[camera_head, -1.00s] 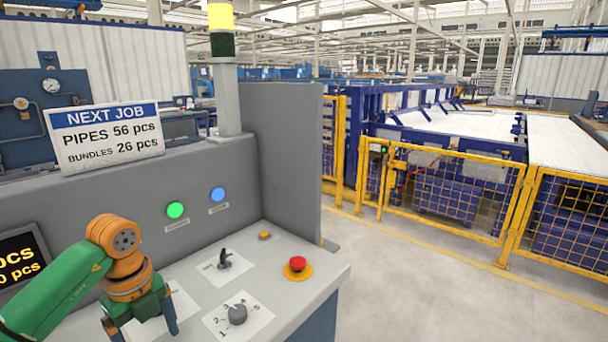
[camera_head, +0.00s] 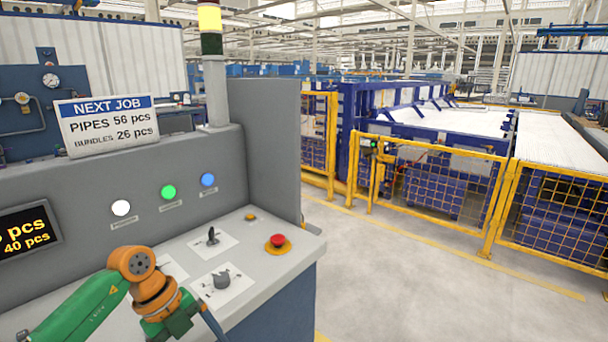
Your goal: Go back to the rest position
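My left gripper (camera_head: 188,328) is at the bottom of the head view, on a green and orange arm that comes in from the lower left. It hangs in front of the lower edge of the grey control console (camera_head: 262,268). Its fingertips are largely cut off by the bottom edge, so its opening cannot be judged. No object shows in it. My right gripper is out of view.
The console carries a red emergency button (camera_head: 278,241), a rotary knob (camera_head: 221,281), a small black lever (camera_head: 212,236) and lit white, green and blue buttons. A yellow mesh fence (camera_head: 435,187) stands to the right. The floor (camera_head: 400,260) between is clear.

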